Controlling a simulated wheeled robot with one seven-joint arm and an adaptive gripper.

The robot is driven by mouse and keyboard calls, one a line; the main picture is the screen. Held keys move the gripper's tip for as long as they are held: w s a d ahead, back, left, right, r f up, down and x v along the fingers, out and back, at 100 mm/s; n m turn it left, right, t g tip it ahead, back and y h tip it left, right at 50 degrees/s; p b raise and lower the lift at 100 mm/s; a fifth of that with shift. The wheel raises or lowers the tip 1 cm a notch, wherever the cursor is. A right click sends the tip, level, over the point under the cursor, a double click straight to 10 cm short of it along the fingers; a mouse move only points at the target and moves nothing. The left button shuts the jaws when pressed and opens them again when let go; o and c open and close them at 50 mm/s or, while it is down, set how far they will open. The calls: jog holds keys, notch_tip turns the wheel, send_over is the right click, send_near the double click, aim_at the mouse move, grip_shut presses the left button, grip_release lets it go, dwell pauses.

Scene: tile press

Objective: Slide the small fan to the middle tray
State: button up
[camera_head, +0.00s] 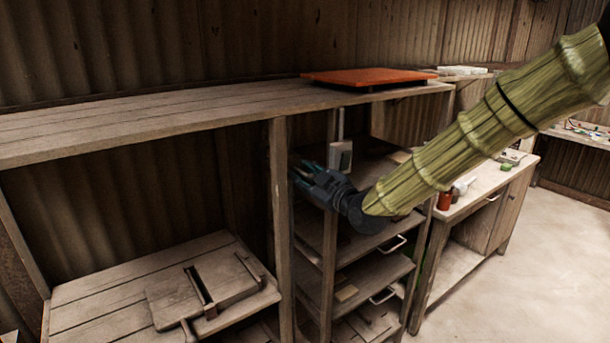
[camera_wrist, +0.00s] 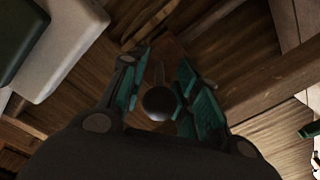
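My gripper (camera_head: 308,180) reaches in past the upright posts of a wooden shelf rack, just left of a pale box. In the wrist view its two teal-padded fingers (camera_wrist: 162,72) stand apart. Between them shows a dark round thing (camera_wrist: 159,103) with a thin stalk, over a brownish surface; neither finger clearly touches it. I cannot tell whether this is the small fan, and no other fan is clear. The rack holds stacked trays with metal handles, among them a middle tray (camera_head: 372,281); the upper one is partly hidden behind my arm.
A pale box (camera_head: 340,157), also large in the wrist view (camera_wrist: 72,45), is close to my gripper. Wooden posts (camera_head: 281,225) stand beside it. An orange board (camera_head: 367,77) lies on the top shelf. A wooden press (camera_head: 207,292) sits lower left. Open floor lies right.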

jog(key=c, duration=0.7)
jog(key=shift+w+a, duration=0.1)
jog(key=shift+f, duration=0.1)
notch_tip(320, 180, down, 26)
jog(key=b, duration=1.8)
jog(key=shift+f, duration=0.25)
